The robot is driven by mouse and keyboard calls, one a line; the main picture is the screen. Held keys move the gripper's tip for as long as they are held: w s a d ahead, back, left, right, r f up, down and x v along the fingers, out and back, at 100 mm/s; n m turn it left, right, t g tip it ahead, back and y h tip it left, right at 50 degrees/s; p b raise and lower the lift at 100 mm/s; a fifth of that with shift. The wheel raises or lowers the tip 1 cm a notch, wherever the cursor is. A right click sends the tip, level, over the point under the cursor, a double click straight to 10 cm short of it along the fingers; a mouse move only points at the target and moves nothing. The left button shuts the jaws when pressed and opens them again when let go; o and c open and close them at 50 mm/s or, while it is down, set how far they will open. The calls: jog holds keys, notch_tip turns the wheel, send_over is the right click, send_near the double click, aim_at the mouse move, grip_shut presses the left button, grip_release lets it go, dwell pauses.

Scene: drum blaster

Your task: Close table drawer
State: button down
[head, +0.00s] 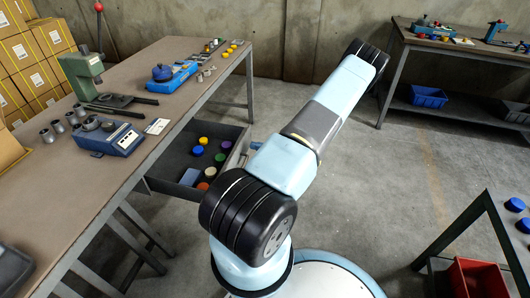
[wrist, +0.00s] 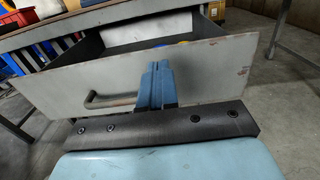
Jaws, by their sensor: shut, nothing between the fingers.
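The table drawer (head: 238,136) stands pulled out under the long workbench on the left in the head view, with several coloured round pieces inside. In the wrist view its grey front panel (wrist: 215,68) spans the picture, with a bar handle (wrist: 105,99) left of centre. My gripper (wrist: 157,68) is shut and empty. Its blue fingers stand in front of the drawer front, right of the handle. I cannot tell whether the fingertips touch the panel.
The workbench (head: 150,50) carries a green press (head: 84,75), a blue scale-like device (head: 108,138) and small metal cups. Another bench (head: 465,43) stands at the back right. A dark table with a red bin (head: 476,278) is at the lower right. The concrete floor between them is clear.

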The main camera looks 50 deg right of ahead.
aim_at(241, 143)
jog(key=shift+x, duration=1.9)
